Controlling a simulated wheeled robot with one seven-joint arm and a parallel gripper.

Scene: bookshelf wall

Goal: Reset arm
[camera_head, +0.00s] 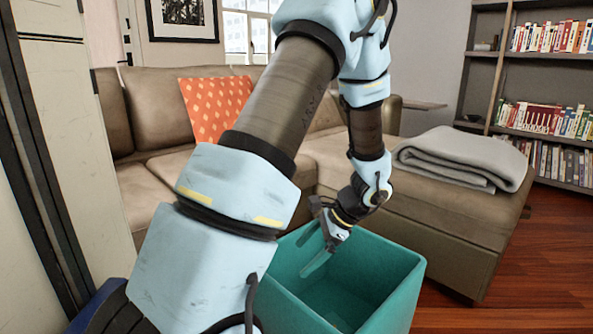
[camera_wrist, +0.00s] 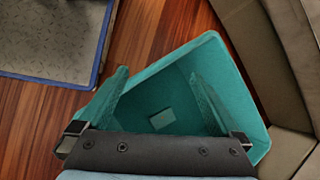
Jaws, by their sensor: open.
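My arm reaches forward and down across the middle of the head view. My gripper (camera_head: 303,256) points down over a teal open-topped bin (camera_head: 395,285) on the floor. In the wrist view my gripper (camera_wrist: 158,75) has its two teal fingers spread apart, with nothing between them. The bin (camera_wrist: 215,55) lies below the fingers, and its near side is hidden by the gripper body. A small paler rectangle (camera_wrist: 162,118) shows on the bin's bottom; I cannot tell what it is.
A brown sofa (camera_head: 440,230) stands behind and right of the bin, with an orange cushion (camera_head: 212,105) and a folded grey blanket (camera_head: 460,155). A bookshelf (camera_head: 480,75) is at the far right. Wooden floor (camera_head: 545,270) is clear at right.

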